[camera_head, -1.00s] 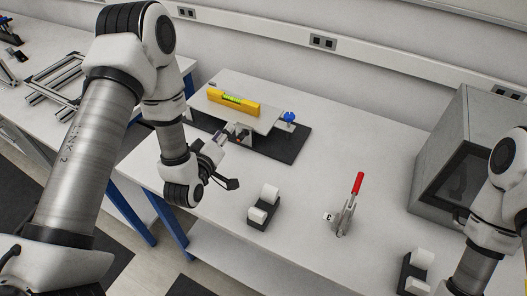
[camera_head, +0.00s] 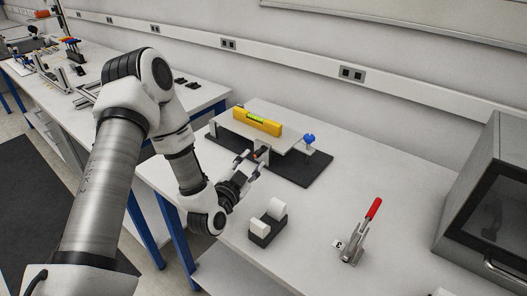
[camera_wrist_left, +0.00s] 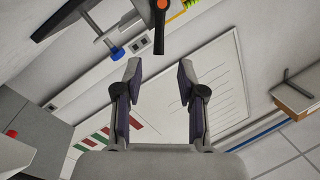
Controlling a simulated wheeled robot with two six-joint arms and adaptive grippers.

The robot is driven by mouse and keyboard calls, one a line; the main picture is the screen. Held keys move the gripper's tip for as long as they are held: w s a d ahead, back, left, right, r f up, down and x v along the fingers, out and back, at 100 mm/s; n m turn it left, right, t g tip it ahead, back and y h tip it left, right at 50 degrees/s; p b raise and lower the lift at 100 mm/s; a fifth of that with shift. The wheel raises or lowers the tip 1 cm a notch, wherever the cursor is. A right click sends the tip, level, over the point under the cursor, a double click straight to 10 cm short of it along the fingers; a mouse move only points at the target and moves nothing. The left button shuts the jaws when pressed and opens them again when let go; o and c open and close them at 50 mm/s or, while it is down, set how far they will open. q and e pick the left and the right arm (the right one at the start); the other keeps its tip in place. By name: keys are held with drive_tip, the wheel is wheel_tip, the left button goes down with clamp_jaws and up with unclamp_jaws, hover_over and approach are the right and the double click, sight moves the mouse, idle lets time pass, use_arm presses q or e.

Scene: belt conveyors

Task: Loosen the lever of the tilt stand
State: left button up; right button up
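The tilt stand has a black base (camera_head: 312,170) and a pale top plate (camera_head: 285,137) on the table. A yellow spirit level (camera_head: 257,121) lies on the plate, and a blue knob (camera_head: 308,139) stands at its right. The lever (camera_head: 262,153) is small and dark at the stand's near side. In the left wrist view the lever (camera_wrist_left: 159,32) is black with an orange hub and points towards my fingers. My left gripper (camera_head: 248,165) is open, just short of the lever, with nothing between its fingers (camera_wrist_left: 159,78). My right gripper is out of view.
A dark holder with white rolls (camera_head: 268,225) stands near my left gripper. A toggle clamp with a red handle (camera_head: 361,232) stands to its right. A grey box-like machine (camera_head: 490,205) is at the right. Open table lies between the stand and the clamp.

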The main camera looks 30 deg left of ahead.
sight(261, 150)
use_arm(q)
drive_tip(key=w, duration=0.2)
drive_tip(key=w+p, duration=0.1)
drive_tip(key=w, duration=0.1)
drive_tip(key=w+a, duration=0.1)
drive_tip(key=w, duration=0.1)
drive_tip(key=shift+w+f, duration=0.1)
drive_tip(key=shift+w, duration=0.3)
drive_tip(key=shift+w+a+f, duration=0.1)
drive_tip(key=shift+w, duration=0.25)
drive_tip(key=shift+s, duration=0.1)
drive_tip(key=shift+c, duration=0.3)
clamp_jaws()
